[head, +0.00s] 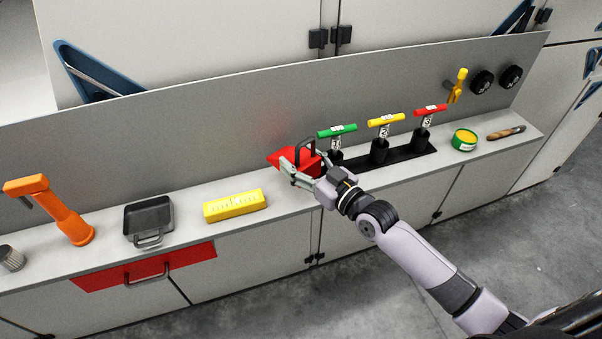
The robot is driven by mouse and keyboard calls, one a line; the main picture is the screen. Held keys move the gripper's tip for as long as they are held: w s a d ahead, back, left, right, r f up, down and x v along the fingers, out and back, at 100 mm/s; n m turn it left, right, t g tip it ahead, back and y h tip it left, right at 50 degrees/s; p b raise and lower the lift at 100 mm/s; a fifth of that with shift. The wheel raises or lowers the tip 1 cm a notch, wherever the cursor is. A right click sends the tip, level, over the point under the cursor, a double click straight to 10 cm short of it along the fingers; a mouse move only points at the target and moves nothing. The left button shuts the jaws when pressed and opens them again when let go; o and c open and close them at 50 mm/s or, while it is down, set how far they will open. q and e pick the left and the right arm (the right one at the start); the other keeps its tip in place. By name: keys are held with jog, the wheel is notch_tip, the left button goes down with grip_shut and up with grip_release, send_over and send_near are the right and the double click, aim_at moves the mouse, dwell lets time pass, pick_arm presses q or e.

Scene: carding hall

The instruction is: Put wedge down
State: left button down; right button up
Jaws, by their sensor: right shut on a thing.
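The red wedge (287,158) is in the head view, at the middle of the long grey counter (300,203). My right gripper (302,172) is shut on it, and its fingers and a dark handle-like part cover some of the wedge. The wedge is at or just above the counter top; I cannot tell whether it touches. My left gripper is not in view.
Right of the wedge stand green (337,131), yellow (386,119) and red (430,110) T-handles on a black base. Left are a yellow block (235,205), a dark tray (149,218) and an orange tool (50,209). Bare counter lies between block and wedge.

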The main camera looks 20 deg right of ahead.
jog(key=s+b, duration=0.2)
jog(key=s, duration=1.7)
jog(key=shift+s+d+f, duration=0.2)
jog(key=shift+d+f, duration=0.05)
jog(key=shift+d, duration=0.05)
jog(key=shift+s+d+r+m+t+h, duration=0.15)
jog(key=shift+s+d+m+t+h, duration=0.1)
jog(key=shift+m+h, duration=0.8)
jog(key=shift+s+d+r+m+t+h, duration=0.1)
jog(key=shift+s+m+t+h, duration=0.35)
jog(key=shift+h, duration=0.95)
jog(key=shift+s+d+r+m+t+h, duration=0.1)
jog(key=shift+d+r+m+h, duration=0.1)
jog(key=shift+m+h, duration=0.95)
